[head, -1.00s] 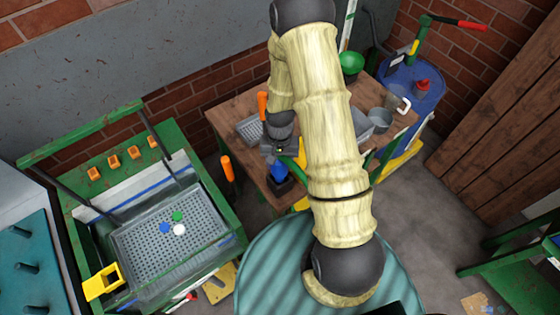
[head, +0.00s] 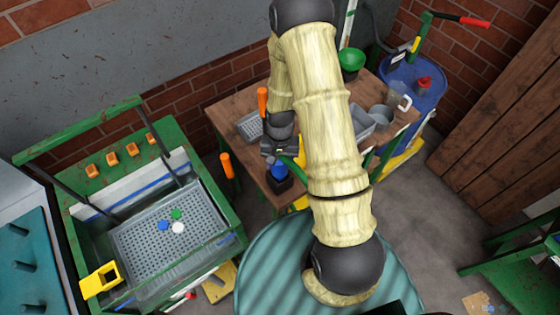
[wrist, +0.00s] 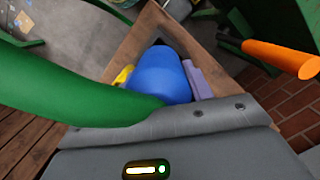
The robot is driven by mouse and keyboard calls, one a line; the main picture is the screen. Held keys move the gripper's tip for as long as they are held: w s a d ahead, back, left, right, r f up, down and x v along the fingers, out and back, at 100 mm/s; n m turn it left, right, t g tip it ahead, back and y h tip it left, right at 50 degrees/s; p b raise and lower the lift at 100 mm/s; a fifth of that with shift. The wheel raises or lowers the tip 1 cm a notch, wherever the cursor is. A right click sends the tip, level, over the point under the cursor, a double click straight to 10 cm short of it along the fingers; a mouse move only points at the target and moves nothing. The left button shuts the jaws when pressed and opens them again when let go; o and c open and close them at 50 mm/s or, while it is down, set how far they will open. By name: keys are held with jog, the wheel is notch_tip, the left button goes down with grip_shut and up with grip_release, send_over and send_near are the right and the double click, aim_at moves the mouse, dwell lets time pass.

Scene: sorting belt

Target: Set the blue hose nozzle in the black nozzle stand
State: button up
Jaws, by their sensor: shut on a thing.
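The blue hose nozzle (head: 278,170) is under my gripper (head: 280,160) in the head view, at the front left corner of the wooden table. In the wrist view the blue nozzle (wrist: 163,76) is between my fingers (wrist: 163,84), and my gripper is shut on it. The black nozzle stand (head: 280,184) is directly below the nozzle, and part of it shows as a dark shape in the wrist view (wrist: 178,44). The nozzle's lower end meets the stand in the head view. I cannot tell how deep it sits.
A green curved thing (wrist: 70,88) crosses the wrist view close by the gripper. An orange handle (head: 263,102), a grey basket (head: 249,127) and metal cups (head: 380,118) are on the table (head: 228,113). A washing bin (head: 165,215) stands left.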

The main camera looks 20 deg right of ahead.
jog(key=shift+f+b, duration=0.35)
jog(key=shift+f, duration=0.25)
jog(key=shift+f+b, duration=0.45)
jog(key=shift+f, duration=0.15)
dwell(0.6)
jog(key=o, duration=1.1)
jog(key=shift+c, duration=0.2)
jog(key=shift+r, duration=0.15)
notch_tip(320, 180, up, 17)
jog(key=w+b, duration=0.2)
jog(key=b, duration=0.1)
jog(key=shift+d, duration=0.4)
